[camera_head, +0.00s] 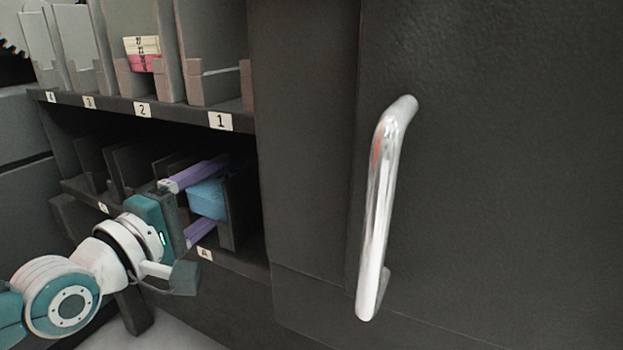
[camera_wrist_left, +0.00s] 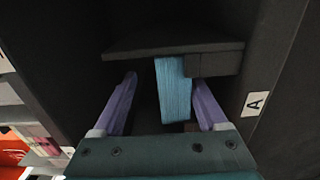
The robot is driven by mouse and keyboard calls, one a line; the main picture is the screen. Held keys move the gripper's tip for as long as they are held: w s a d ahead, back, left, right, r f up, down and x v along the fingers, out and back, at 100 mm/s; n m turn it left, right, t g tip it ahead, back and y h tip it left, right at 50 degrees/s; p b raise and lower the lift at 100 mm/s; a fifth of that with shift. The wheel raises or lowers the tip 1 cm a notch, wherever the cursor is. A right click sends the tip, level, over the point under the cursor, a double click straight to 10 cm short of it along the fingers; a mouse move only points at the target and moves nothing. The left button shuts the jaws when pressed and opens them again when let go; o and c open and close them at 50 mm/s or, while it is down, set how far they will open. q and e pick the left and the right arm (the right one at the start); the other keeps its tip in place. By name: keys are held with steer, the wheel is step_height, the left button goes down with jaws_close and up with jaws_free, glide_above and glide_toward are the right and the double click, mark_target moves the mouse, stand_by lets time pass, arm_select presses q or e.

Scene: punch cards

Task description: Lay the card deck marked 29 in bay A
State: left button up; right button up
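A blue card deck (camera_head: 208,198) lies in the lower-row bay above the label A (camera_head: 205,254). Its number cannot be read. My left gripper (camera_head: 221,193) reaches into this bay with its purple fingers on either side of the deck. In the left wrist view the blue deck (camera_wrist_left: 173,90) stands between the open fingers (camera_wrist_left: 165,79), with a clear gap to the left finger and a small one to the right finger. The label A (camera_wrist_left: 255,103) shows at the right there. My right gripper is not in view.
The upper shelf has bays labelled 1 (camera_head: 220,121), 2 (camera_head: 142,110) and others; bay 2 holds a cream deck (camera_head: 141,45) above a pink deck (camera_head: 145,63). Grey dividers flank the lower bays. A dark cabinet door with a chrome handle (camera_head: 378,210) stands at the right.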

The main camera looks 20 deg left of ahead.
arm_select(q)
steer(key=shift+s+p, duration=0.3)
steer(key=shift+s, duration=0.05)
steer(key=s+p, duration=0.3)
steer(key=s, duration=0.6)
steer(key=shift+a+p, duration=0.35)
steer(key=shift+a, duration=0.05)
steer(key=shift+s, duration=0.1)
